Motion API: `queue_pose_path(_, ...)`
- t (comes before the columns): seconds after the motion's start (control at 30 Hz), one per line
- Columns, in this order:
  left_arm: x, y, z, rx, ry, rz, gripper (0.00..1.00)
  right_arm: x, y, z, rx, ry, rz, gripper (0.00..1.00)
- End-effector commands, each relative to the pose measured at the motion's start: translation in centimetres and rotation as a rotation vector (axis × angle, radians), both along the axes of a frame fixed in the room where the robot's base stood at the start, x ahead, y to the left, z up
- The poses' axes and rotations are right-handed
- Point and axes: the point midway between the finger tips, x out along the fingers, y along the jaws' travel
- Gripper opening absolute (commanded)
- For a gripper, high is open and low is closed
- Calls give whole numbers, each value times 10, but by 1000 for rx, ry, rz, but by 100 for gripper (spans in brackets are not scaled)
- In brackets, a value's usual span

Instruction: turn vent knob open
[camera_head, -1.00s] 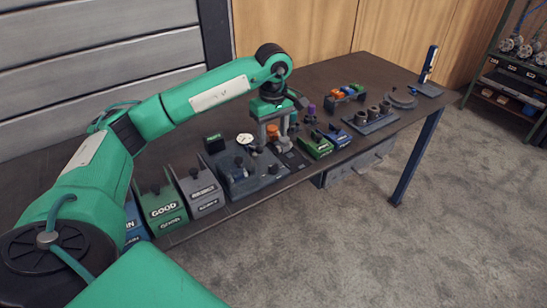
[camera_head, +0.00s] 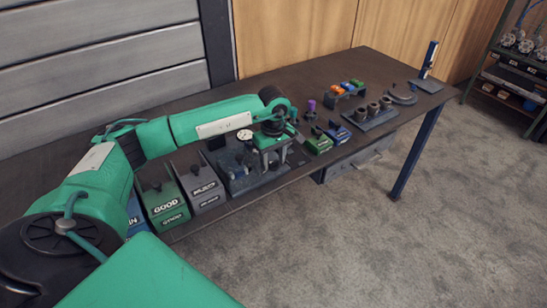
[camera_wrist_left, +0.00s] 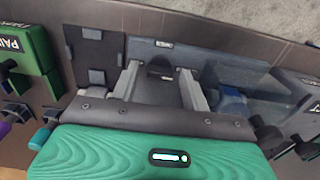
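The grey test fixture (camera_head: 238,183) stands near the table's front edge with a round white gauge (camera_head: 244,134) on it. My left gripper (camera_head: 272,162) is over the fixture's right part, fingers pointing down. In the left wrist view my left gripper (camera_wrist_left: 160,72) has its two grey fingers apart. A dark rounded knob (camera_wrist_left: 160,66) shows between them, with gaps visible at its sides. It appears to be the vent knob, but no label on it can be read. In the head view the gripper hides it. My right gripper is not in view.
A green GOOD bin (camera_head: 165,205) and a grey bin (camera_head: 203,187) stand left of the fixture. Green (camera_head: 318,145) and blue (camera_head: 339,134) small boxes stand to its right. A rack with round parts (camera_head: 371,117) is farther right.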

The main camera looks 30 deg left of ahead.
Motion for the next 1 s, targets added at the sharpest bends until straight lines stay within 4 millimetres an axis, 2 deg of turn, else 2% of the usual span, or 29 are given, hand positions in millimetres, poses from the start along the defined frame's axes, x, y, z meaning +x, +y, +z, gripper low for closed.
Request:
queue_pose_path(0.03, 0, 0, 0, 0, 0, 0, 35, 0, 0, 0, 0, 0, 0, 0)
queue_pose_path(0.17, 0, 0, 0, 0, 0, 0, 10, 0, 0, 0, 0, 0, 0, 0)
queue_pose_path(0.2, 0, 0, 0, 0, 0, 0, 6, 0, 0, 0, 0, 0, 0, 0)
queue_pose_path(0.57, 0, 0, 0, 0, -1, 58, 6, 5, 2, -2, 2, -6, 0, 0)
queue_pose_path(1.0, 0, 0, -1, -1, -2, 403, 6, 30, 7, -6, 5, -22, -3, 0)
